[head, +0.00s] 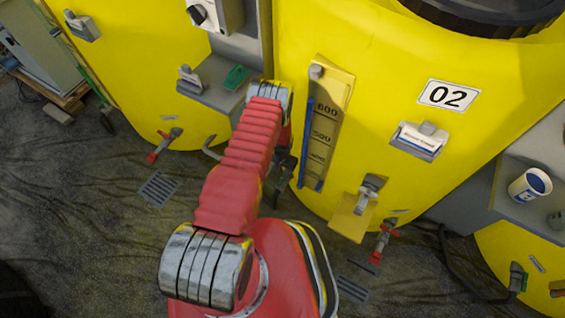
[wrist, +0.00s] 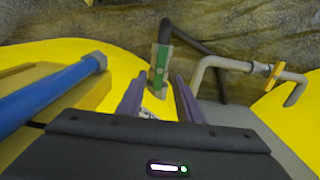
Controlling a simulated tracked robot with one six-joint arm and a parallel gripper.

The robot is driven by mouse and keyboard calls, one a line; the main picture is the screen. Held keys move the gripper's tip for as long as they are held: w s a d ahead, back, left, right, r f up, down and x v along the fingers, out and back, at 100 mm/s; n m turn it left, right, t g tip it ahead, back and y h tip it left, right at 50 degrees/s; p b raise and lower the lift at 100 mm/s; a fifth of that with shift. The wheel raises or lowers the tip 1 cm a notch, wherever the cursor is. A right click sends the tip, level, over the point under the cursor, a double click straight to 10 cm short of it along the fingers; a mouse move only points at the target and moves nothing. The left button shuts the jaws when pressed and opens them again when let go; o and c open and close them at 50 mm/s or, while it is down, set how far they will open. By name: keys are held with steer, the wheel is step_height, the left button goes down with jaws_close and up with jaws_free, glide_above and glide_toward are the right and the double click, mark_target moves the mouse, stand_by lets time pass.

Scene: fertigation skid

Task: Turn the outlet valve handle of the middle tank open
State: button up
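The middle tank (head: 430,60) is yellow and labelled 02. A valve with a red handle (head: 386,236) sits low at its front. My gripper (head: 284,175) hangs left of the level gauge, mostly hidden behind my red arm. In the wrist view my gripper's purple fingers (wrist: 158,98) are apart with nothing held. A green handle (wrist: 160,68) on a grey valve body stands just beyond the fingertips, roughly between them. It seems apart from them. I cannot tell for sure if this is the outlet valve of the middle tank; my arm hides that spot in the head view.
The gauge's blue tube (wrist: 50,92) is close on the left in the wrist view. A grey pipe with a yellow handle (wrist: 273,76) is on the right. The left tank (head: 130,60) has a red-handled valve (head: 163,146). A cup (head: 530,184) stands at far right.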

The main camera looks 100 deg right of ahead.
mark_target(282, 178)
step_height(282, 178, up, 9)
stand_by(0.6)
steer(key=shift+f, duration=0.1)
stand_by(0.6)
